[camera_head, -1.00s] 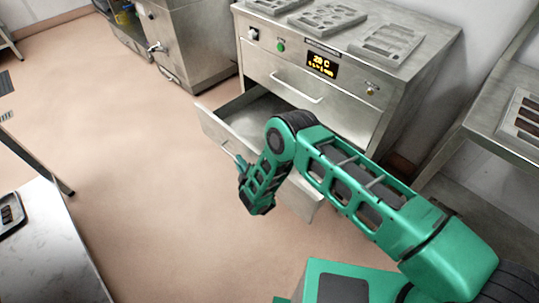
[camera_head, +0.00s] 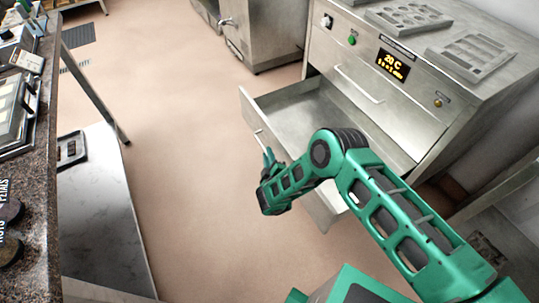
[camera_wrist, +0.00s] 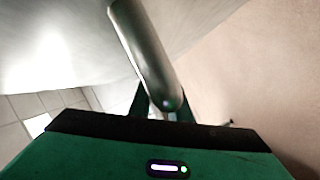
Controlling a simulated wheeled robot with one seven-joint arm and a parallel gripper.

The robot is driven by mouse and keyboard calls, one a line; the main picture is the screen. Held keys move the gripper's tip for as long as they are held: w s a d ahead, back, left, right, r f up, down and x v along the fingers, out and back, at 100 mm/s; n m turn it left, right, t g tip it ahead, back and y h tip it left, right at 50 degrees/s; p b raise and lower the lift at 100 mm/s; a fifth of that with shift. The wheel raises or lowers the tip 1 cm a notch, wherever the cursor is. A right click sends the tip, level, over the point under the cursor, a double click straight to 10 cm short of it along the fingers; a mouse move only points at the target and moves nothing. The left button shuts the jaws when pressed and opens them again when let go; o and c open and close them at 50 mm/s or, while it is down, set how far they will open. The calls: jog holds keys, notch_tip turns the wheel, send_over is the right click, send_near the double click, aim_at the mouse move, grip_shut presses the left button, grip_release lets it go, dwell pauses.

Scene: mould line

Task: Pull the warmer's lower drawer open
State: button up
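The warmer (camera_head: 375,110) is a steel cabinet at the upper right of the head view. Its lower drawer (camera_head: 310,105) stands well open, and its empty-looking inside shows. The lower drawer's handle (camera_head: 260,140) is a metal bar on the drawer's front. My gripper (camera_head: 268,157) is at this handle, partly hidden by my wrist. In the wrist view the handle (camera_wrist: 148,55) runs down between the two green fingertips of my gripper (camera_wrist: 162,103), which appear closed on it. My forearm hides part of the drawer's right side.
The upper drawer is shut, with its own handle (camera_head: 358,85). Moulds (camera_head: 470,55) lie on the warmer's top. A stone counter (camera_head: 30,190) and a lower pale table (camera_head: 100,220) stand at the left. Open floor (camera_head: 180,150) lies between them and the drawer.

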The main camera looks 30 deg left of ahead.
jog(key=shift+o, duration=0.8)
jog(key=shift+s+d, duration=0.1)
jog(key=shift+s, duration=0.05)
jog(key=v, duration=1)
jog(key=shift+d, duration=0.1)
